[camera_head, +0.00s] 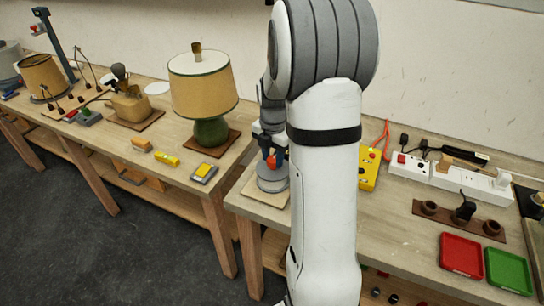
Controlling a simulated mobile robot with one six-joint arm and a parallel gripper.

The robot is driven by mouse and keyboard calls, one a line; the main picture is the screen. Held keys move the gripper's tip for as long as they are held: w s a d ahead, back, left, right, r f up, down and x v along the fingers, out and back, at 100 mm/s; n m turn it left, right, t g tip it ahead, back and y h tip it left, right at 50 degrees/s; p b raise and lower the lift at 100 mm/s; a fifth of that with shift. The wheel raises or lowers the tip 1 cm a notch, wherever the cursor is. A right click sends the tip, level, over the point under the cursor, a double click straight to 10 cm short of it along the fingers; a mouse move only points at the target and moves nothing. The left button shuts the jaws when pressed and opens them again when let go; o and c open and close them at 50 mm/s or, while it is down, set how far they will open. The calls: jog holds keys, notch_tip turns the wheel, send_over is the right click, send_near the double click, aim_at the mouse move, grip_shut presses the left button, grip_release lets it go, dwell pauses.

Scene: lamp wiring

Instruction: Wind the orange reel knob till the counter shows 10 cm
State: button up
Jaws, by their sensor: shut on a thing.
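The orange reel knob (271,161) shows as a small orange patch on top of a grey round reel (272,179). The reel sits on a pale board near the left end of the right-hand bench. My gripper (271,158) points down from above and is shut on the knob. My white and grey arm stands in front and hides the right side of the reel area. I cannot see the counter or read any number.
A yellow box (369,168) and a white power strip (440,176) lie right of my arm. A red tray (461,255) and a green tray (508,271) sit at the front right. A lamp with a green base (211,133) stands on the left bench. A gap separates the benches.

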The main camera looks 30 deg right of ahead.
jog(key=m+b, duration=0.1)
jog(key=m, duration=0.8)
jog(key=shift+f+b, duration=0.1)
jog(key=shift+b, duration=0.3)
jog(key=m, duration=0.3)
jog(key=shift+m+b, duration=0.3)
jog(key=m, duration=0.4)
jog(key=shift+m, duration=0.3)
jog(key=m+b, duration=0.1)
jog(key=m, duration=0.2)
jog(key=shift+m, duration=0.3)
jog(key=m, duration=0.4)
jog(key=shift+d, duration=0.1)
jog(key=m, duration=0.5)
jog(key=shift+m+b, duration=0.35)
jog(key=shift+m, duration=1.45)
jog(key=shift+s, duration=0.1)
